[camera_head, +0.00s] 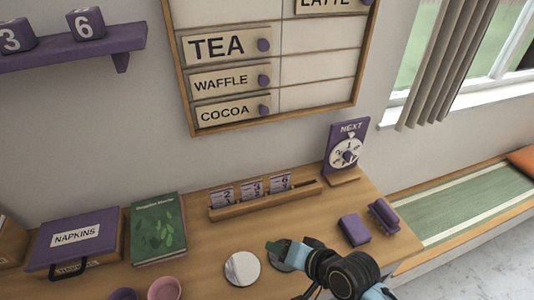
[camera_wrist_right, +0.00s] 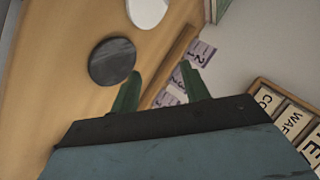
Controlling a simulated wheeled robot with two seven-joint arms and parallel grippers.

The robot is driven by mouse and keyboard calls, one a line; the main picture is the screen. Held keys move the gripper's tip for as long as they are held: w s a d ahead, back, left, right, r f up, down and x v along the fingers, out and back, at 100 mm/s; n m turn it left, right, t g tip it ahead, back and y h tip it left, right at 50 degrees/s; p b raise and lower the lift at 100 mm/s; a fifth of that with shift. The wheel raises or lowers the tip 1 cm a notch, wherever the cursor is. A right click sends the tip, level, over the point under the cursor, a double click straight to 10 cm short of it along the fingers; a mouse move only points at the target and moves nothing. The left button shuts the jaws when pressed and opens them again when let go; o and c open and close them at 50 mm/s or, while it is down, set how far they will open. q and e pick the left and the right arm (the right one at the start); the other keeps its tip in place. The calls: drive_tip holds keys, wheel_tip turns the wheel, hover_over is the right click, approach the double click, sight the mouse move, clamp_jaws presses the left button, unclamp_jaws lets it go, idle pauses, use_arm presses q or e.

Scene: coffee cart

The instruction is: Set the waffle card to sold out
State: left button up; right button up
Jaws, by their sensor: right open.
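The waffle card (camera_head: 228,82) is on the wooden menu board (camera_head: 268,128), in the left column between the TEA card (camera_head: 225,45) and the COCOA card (camera_head: 231,111). It has a purple knob at its right end. The right wrist view shows the waffle card (camera_wrist_right: 294,121) at the right edge, partly cut off. The LATTE card (camera_head: 333,4) is at the top of the right column. My right gripper (camera_head: 275,248) is over the counter, well below the board. In its wrist view the two green fingers (camera_wrist_right: 160,90) are apart with nothing between them. My left gripper is not in view.
A wooden rack (camera_head: 262,203) with number cards stands on the counter below the board. A NEXT dial stand (camera_head: 346,150), purple blocks (camera_head: 355,229), a green book (camera_head: 158,228), a napkin box (camera_head: 75,240) and a white disc (camera_head: 242,268) are nearby. The board's lower right column is empty.

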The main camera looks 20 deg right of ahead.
drive_tip(key=w+a+r+m+t+y, duration=0.2)
drive_tip(key=w+r+m+t, duration=0.2)
drive_tip(key=w+r+m, duration=0.35)
drive_tip(key=m+t+h+p, duration=0.1)
drive_tip(key=m+t+h, duration=0.7)
drive_tip(key=m, duration=1.4)
approach(265, 82)
drive_tip(key=shift+t+y, duration=0.7)
drive_tip(key=shift+y, duration=0.2)
drive_tip(key=p+x, duration=0.1)
drive_tip(key=x, duration=0.1)
drive_tip(key=p+x, duration=0.1)
drive_tip(key=x, duration=0.2)
drive_tip(key=f+x, duration=0.1)
drive_tip(key=x, duration=0.2)
drive_tip(key=shift+w+d+p, duration=0.35)
drive_tip(key=shift+p, duration=0.05)
drive_tip(key=shift+f, duration=0.1)
clamp_jaws()
